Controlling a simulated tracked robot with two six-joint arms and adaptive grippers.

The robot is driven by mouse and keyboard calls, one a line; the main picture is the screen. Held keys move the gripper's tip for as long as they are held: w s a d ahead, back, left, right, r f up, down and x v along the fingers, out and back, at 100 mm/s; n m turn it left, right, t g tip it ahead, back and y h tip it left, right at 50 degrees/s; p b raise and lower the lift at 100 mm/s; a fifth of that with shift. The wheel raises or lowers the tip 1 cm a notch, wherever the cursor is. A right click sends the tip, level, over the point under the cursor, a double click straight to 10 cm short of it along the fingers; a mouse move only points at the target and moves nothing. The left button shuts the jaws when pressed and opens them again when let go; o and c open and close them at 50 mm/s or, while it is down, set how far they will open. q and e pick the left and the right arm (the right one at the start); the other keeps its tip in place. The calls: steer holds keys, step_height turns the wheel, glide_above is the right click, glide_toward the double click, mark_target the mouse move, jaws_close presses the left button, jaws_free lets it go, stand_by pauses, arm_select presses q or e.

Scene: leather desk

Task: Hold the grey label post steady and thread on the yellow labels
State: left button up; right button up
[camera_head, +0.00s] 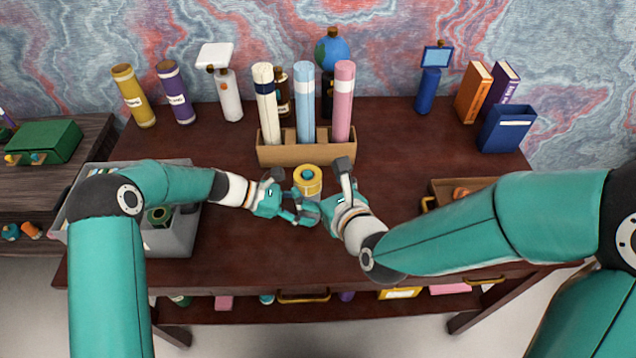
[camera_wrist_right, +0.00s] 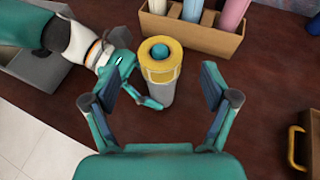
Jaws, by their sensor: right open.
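The grey label post (camera_wrist_right: 158,97) stands upright on the desk in front of the pen holder, with a teal knob on top. A yellow label (camera_wrist_right: 165,74) sits around its upper part; it also shows in the head view (camera_head: 307,188). My left gripper (camera_head: 291,198) is at the post's left side, one finger reaching across its near side; whether it is closed on the post is unclear. My right gripper (camera_head: 338,186) is open and empty, to the right of the post. In the right wrist view, its fingers (camera_wrist_right: 154,86) are spread apart, with the post beyond and between them.
A wooden holder (camera_head: 270,153) with several rolls stands just behind the post. A grey bin (camera_head: 175,243) is at the left, partly under my left arm. A wooden tray (camera_head: 445,187) is at the right. Bottles, books and a blue box (camera_head: 507,131) line the back.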

arm_select(q)
steer(key=o, duration=0.5)
